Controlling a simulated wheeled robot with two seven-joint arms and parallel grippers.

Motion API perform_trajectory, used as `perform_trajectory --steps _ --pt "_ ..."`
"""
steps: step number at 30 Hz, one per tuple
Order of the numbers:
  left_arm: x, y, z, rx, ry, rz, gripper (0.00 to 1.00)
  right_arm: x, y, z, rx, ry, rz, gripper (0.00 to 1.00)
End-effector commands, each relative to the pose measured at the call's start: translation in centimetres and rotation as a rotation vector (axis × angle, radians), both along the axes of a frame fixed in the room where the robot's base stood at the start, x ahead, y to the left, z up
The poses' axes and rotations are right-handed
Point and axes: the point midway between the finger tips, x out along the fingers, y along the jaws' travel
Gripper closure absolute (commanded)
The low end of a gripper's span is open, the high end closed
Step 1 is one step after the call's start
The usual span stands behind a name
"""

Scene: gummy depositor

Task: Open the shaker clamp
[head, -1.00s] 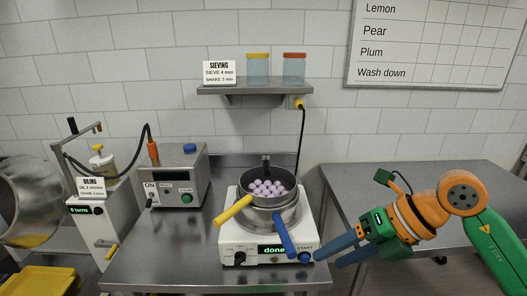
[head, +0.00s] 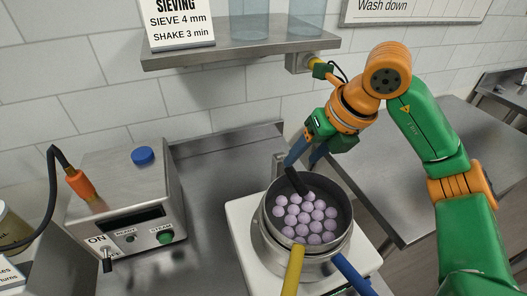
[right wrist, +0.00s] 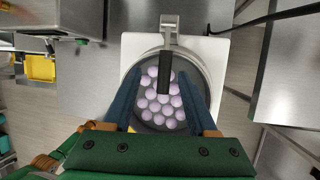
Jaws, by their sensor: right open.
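The shaker (head: 240,222) carries a round metal sieve pot (head: 346,222) holding several pale purple balls (head: 306,217). The shaker clamp has a metal bracket (head: 279,160) at the back of the pot and a black lever (head: 298,183) reaching over the rim above the balls. In the right wrist view the bracket (right wrist: 169,24) is at the top and the lever (right wrist: 165,56) points down between my fingers. My right gripper (head: 302,162) is open, its blue fingers above the back of the pot, on either side of the lever. Contact cannot be told. My left gripper is not in view.
A yellow handle (head: 292,270) and a blue handle (head: 352,275) stick out at the pot's front. A wall shelf (head: 240,45) with jars hangs behind. A grey control box (head: 125,200) stands left. A bare steel table (head: 400,190) is at right.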

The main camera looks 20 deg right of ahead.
Motion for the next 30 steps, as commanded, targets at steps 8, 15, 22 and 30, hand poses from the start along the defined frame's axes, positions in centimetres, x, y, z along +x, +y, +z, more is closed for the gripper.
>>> perform_trajectory --steps 8,15,22,30 --pt "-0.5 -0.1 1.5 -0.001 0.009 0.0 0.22 1.6 0.9 -4.2 0.0 0.007 0.001 0.42" --pt "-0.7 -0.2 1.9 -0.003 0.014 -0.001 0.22 2.5 1.3 -6.4 0.002 0.001 0.001 0.42" --pt "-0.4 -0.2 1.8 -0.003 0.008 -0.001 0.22 2.5 1.3 -6.4 0.002 0.0 0.001 0.58" --pt "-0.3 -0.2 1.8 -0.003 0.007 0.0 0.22 2.5 1.3 -6.4 0.001 0.001 0.001 1.0"
